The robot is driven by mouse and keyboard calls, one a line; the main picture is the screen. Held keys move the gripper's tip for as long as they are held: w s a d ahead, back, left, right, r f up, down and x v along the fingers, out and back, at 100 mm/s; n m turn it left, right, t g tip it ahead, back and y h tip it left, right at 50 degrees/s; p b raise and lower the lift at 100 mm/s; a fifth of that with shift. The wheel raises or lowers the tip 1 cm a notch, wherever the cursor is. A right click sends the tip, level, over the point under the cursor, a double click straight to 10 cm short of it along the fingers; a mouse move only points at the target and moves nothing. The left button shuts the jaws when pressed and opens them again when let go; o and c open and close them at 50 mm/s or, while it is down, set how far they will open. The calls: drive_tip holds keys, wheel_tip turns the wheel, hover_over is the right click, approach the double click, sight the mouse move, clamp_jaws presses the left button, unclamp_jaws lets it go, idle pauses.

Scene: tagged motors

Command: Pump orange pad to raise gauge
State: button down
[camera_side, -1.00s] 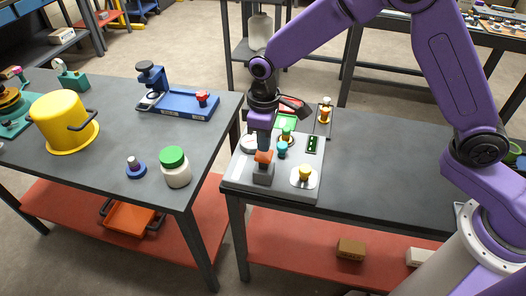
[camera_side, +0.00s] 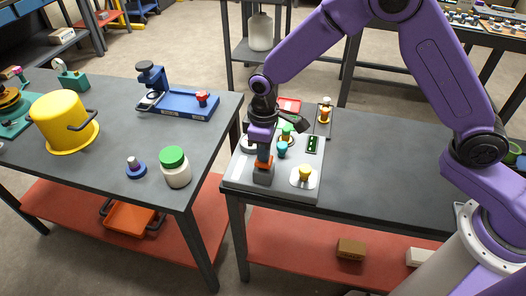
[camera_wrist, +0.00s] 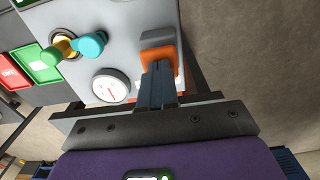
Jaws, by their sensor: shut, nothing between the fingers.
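The fingers hide part of the pad. The round white gauge (camera_wrist: 110,86) is beside the pad, with a red needle near its centre. In the side view the gauge (camera_side: 247,143) is partly behind my gripper.
The panel (camera_side: 278,188) also carries a yellow knob (camera_side: 305,174), a teal knob (camera_side: 282,150) and a green knob (camera_side: 287,130) near my gripper. The table to the right is clear. A gap separates the left table.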

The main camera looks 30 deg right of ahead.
drive_tip(key=shift+r, duration=1.8)
drive_tip(key=shift+f, duration=0.1)
drive_tip(key=shift+f, duration=1.75)
drive_tip(key=shift+r, duration=1.85)
